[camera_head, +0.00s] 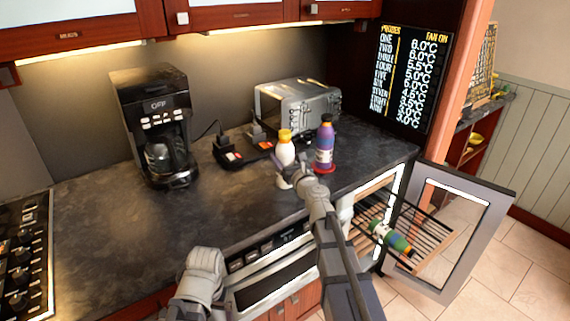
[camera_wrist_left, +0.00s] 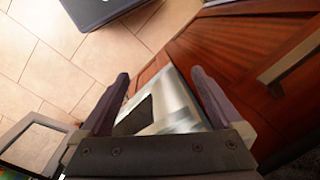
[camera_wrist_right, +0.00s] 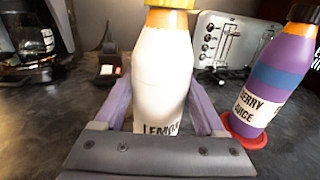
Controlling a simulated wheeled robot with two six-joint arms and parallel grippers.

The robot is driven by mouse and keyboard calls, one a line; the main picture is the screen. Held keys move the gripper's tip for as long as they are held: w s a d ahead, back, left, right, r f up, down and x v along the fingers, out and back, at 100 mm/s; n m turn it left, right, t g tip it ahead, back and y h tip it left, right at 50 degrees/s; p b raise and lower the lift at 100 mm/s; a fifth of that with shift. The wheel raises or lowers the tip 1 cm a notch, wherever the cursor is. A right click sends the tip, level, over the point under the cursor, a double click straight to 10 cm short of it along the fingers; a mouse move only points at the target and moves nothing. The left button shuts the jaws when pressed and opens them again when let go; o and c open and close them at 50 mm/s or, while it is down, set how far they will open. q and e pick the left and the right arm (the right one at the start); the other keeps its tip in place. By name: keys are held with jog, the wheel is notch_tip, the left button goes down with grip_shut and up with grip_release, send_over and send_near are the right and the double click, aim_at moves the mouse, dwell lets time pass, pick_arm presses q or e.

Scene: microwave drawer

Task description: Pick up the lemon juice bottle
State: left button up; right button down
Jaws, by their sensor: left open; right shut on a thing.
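The lemon juice bottle (camera_head: 285,150) is white with a yellow cap and stands upright on the dark counter. In the right wrist view the bottle (camera_wrist_right: 162,75) fills the middle, with part of its "LEMON" label showing. My right gripper (camera_head: 284,180) is at the bottle's lower part, its fingers on either side and shut on it. The bottle's base is hidden by the gripper in the right wrist view. My left gripper (camera_wrist_left: 160,105) is open and empty, low in front of the cabinets.
A purple berry juice bottle (camera_head: 324,145) stands on a red coaster close to the right. A toaster (camera_head: 298,105) is behind, a coffee maker (camera_head: 155,125) to the left. An open door (camera_head: 450,230) and a rack with a green bottle (camera_head: 391,238) are at the lower right.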

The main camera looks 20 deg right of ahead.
aim_at(285, 131)
jog(key=shift+r, duration=0.1)
dwell(0.3)
notch_tip(285, 131, up, 10)
jog(key=p, duration=1)
